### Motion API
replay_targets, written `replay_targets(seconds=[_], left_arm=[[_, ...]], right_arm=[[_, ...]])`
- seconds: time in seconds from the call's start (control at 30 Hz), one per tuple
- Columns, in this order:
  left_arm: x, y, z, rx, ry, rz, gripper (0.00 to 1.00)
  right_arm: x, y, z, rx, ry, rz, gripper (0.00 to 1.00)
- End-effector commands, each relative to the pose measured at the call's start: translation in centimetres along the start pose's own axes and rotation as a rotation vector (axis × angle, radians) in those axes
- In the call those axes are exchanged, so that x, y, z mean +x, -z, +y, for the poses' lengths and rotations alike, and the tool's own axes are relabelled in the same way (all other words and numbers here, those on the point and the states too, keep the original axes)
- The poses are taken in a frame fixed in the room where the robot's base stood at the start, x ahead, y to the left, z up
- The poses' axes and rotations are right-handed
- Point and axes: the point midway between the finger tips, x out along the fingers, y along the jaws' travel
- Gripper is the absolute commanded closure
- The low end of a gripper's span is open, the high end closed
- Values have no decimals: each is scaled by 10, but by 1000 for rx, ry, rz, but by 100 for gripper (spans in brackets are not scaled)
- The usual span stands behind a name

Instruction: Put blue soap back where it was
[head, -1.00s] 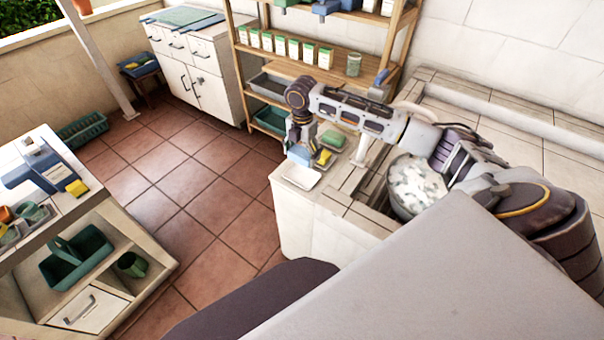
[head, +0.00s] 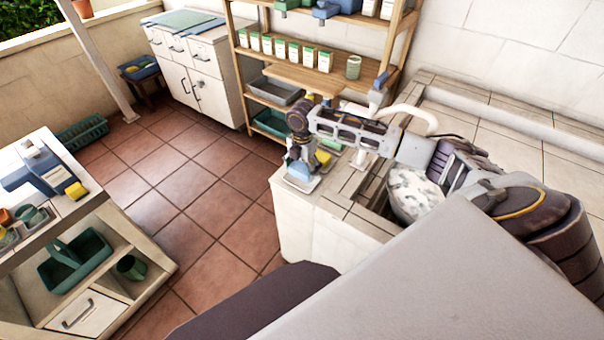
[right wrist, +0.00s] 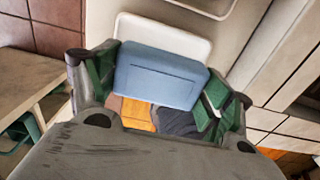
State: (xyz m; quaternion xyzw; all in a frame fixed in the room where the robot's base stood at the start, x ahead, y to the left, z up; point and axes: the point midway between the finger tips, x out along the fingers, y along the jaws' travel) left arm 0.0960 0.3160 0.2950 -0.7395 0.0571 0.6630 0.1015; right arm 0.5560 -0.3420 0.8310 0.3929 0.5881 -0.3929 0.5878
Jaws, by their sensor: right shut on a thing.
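The blue soap (right wrist: 162,76) is a light-blue block between the green-padded fingers of my right gripper (right wrist: 158,88), which is shut on it. In the head view my right gripper (head: 299,168) points down at the near corner of the basin counter. A white soap dish (right wrist: 165,36) lies just beyond and partly behind the soap in the right wrist view; its rim also shows in the head view (head: 302,187). The soap overlaps the dish in both views. I cannot tell whether they touch. My left gripper is not in view.
A yellow and green item (head: 323,157) sits on the counter close behind my gripper. The white faucet (head: 408,116) and the basin with a pale speckled item (head: 412,194) are to the right. A wooden shelf (head: 310,78) stands behind, and the tiled floor (head: 200,190) is open to the left.

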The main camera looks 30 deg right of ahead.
Motion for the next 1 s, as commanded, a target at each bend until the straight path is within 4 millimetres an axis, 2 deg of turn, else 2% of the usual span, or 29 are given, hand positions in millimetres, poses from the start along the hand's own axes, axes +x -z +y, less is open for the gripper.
replay_targets(seconds=[0.1,0.23,0.73,0.77,0.9,1.0], left_arm=[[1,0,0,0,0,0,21],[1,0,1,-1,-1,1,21],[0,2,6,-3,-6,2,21],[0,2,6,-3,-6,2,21],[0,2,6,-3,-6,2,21],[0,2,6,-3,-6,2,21]], right_arm=[[16,0,0,1,1,0,44],[26,0,0,0,1,-1,44],[31,0,0,0,0,0,44],[31,0,0,0,0,0,17],[31,0,0,0,0,-1,0],[31,0,0,0,0,-1,0]])
